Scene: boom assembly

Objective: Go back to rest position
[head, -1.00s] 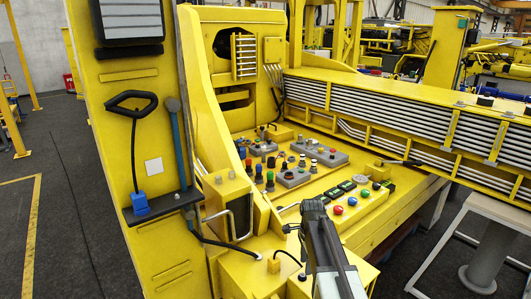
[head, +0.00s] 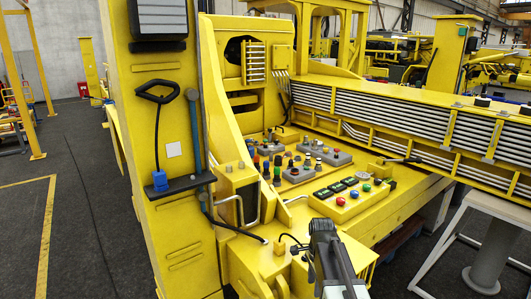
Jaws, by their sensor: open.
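My arm comes up from the bottom edge of the head view, and my gripper (head: 305,247) is at its dark far end. It is open, with nothing visible in it. It is in front of the yellow machine's control panel (head: 345,204), lower in the picture than the panel's buttons. The fingertips are small and partly lost against the yellow housing, so I cannot tell whether they touch anything.
A yellow column (head: 160,115) with a hanging black handle (head: 159,92) stands to the left. A long yellow beam with grey pipes (head: 405,108) runs to the right. A grey table (head: 500,207) is at the right edge. Dark floor (head: 85,200) is clear on the left.

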